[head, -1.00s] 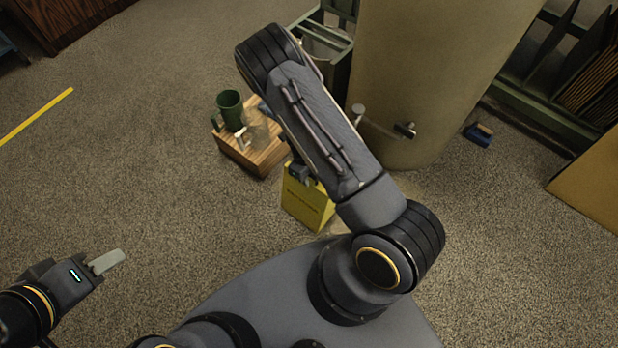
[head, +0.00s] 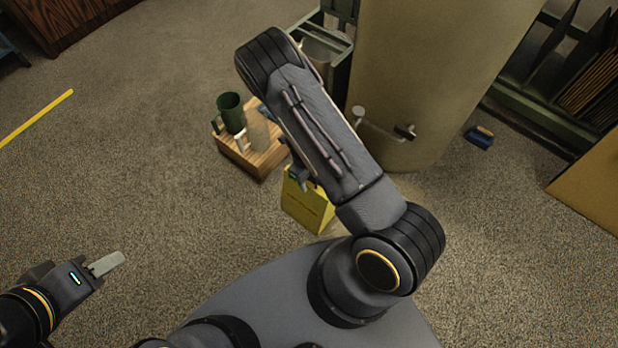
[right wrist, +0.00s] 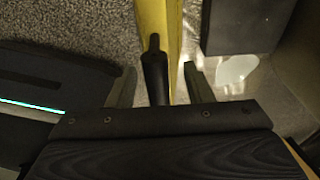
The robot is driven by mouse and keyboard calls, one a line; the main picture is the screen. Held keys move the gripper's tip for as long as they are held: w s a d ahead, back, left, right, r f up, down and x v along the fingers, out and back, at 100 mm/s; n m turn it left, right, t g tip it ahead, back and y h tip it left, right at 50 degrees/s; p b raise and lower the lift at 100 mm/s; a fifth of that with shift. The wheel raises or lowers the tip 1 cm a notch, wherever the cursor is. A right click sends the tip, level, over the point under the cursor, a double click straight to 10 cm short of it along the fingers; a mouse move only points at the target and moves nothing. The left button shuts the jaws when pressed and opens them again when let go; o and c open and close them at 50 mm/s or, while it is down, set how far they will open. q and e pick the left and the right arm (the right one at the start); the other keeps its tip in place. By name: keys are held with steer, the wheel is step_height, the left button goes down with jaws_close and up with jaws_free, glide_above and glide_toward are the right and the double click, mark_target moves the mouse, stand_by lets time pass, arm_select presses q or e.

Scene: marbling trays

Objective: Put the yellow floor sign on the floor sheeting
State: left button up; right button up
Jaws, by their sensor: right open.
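The yellow floor sign (head: 308,210) stands on the carpet just in front of my base, partly covered by my right arm. In the right wrist view its yellow edge (right wrist: 153,22) runs down from the top, and a dark upright piece, perhaps its handle (right wrist: 154,75), lies between the fingers. My right gripper (right wrist: 160,88) is open, with a finger on each side of that piece and gaps showing. I cannot make out any floor sheeting.
A wooden crate (head: 240,160) with a green mug (head: 231,112) and a tan mug (head: 258,130) stands just beyond the sign. A large beige cylinder (head: 420,80) with a tap stands behind. A blue object (head: 480,136) lies at right.

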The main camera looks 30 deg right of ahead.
steer(key=r+p, duration=0.1)
steer(key=r, duration=0.2)
steer(key=w+r+p, duration=0.1)
steer(key=r, duration=0.3)
steer(key=r+p, duration=0.2)
steer(key=r, duration=0.2)
steer(key=shift+w+a+r, duration=0.15)
steer(key=shift+a+r, duration=0.1)
steer(key=shift+a, duration=0.05)
steer(key=s+a+r+n+t+y, duration=0.1)
steer(key=s+a+r+n+y, duration=0.1)
steer(key=r+n, duration=0.45)
steer(key=s+a+r+n+t+y, duration=0.1)
steer(key=r+n+y, duration=0.15)
steer(key=r, duration=0.65)
steer(key=s+a+r+n+t+y, duration=0.1)
steer(key=s+a+r+n+y, duration=0.1)
steer(key=r+n, duration=0.45)
steer(key=s+d+r+n+t+h, duration=0.2)
steer(key=s+r+n+t, duration=0.1)
steer(key=s+r+n, duration=0.8)
steer(key=s+n, duration=0.2)
steer(key=n, duration=0.1)
steer(key=shift+t, duration=0.4)
steer(key=shift+d, duration=0.1)
step_height(320, 180, up, 26)
steer(key=p, duration=2.5)
steer(key=shift+p, duration=0.3)
